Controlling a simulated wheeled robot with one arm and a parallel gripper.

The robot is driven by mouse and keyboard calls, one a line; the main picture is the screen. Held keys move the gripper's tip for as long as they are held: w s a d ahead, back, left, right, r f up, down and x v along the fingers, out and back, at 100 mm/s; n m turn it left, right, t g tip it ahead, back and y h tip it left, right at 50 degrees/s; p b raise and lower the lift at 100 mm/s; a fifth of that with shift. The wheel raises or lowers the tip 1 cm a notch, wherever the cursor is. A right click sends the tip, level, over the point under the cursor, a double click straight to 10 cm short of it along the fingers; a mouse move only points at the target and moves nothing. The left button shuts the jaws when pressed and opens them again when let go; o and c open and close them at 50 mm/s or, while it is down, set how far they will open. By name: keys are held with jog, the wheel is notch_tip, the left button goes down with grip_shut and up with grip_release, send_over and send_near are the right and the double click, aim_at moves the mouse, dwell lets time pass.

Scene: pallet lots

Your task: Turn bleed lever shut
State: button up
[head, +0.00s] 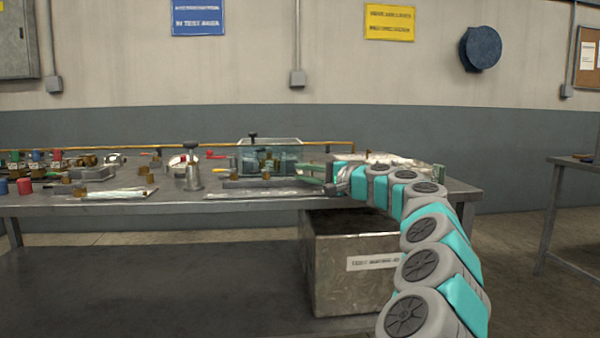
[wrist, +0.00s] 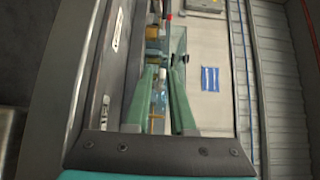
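A small red handle (head: 216,155), which looks like a lever, is on the bench left of the clear tank; I cannot be sure it is the bleed lever. A small red spot (wrist: 169,17) shows at the top of the wrist view, beyond the fingertips. My gripper (head: 303,174) reaches in from the right over the bench, beside the tank, pointing left. The lever's exact angle is too small to tell.
The clear tank (head: 287,146) with dark parts stands near the fingers. A grey canister (head: 194,178), red and blue cylinders (head: 24,186) and small valves crowd the bench (head: 240,203) to the left. A brass pipe (head: 200,149) runs along the back. A metal box (head: 330,265) is below.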

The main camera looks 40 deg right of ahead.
jog(key=shift+w+a, duration=0.2)
jog(key=shift+w, duration=0.45)
grip_shut()
